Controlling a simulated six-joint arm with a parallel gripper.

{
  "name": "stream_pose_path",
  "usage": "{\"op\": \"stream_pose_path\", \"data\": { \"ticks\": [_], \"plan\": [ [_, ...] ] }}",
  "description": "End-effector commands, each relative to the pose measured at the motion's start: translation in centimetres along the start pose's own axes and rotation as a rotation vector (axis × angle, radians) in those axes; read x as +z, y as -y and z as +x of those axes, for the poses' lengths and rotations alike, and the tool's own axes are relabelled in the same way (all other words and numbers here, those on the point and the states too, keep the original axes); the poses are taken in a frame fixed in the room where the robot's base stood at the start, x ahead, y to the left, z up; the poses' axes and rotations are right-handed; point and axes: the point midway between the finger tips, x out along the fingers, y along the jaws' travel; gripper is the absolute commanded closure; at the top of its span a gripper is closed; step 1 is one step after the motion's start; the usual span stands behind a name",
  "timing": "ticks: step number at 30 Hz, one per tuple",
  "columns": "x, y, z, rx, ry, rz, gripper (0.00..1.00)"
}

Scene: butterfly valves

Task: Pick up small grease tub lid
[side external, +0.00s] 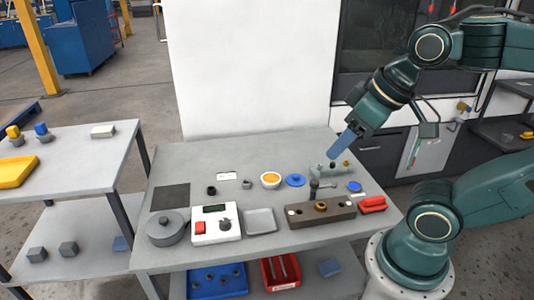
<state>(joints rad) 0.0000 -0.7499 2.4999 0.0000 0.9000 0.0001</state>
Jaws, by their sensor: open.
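An open white tub (270,180) with orange-yellow contents stands at the middle of the grey table. A round blue lid (295,180) with a small raised centre lies flat just right of it, apart from my gripper. My gripper (336,156) is open, above the table to the right of the lid and higher than it. Its blue fingers point down and left; the gap between them is hard to see from this side.
A pipe fitting with a valve (322,185) stands below my gripper. A grey tray (260,221) and a white device (215,225) are in front.

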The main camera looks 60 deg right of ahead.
Motion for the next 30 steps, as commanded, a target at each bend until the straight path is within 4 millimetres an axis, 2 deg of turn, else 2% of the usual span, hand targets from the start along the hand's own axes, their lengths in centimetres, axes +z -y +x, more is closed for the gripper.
{"op": "stream_pose_path", "data": {
  "ticks": [5,11,20,30],
  "plan": [
    [-0.6,-0.1,0.0,0.003,0.007,0.018,0.48],
    [-2.6,-0.8,0.3,0.015,0.037,0.091,0.48],
    [-7.8,-3.0,1.9,0.045,0.108,0.283,0.48],
    [-13.1,-7.0,5.6,0.083,0.184,0.515,0.48]
  ]
}}
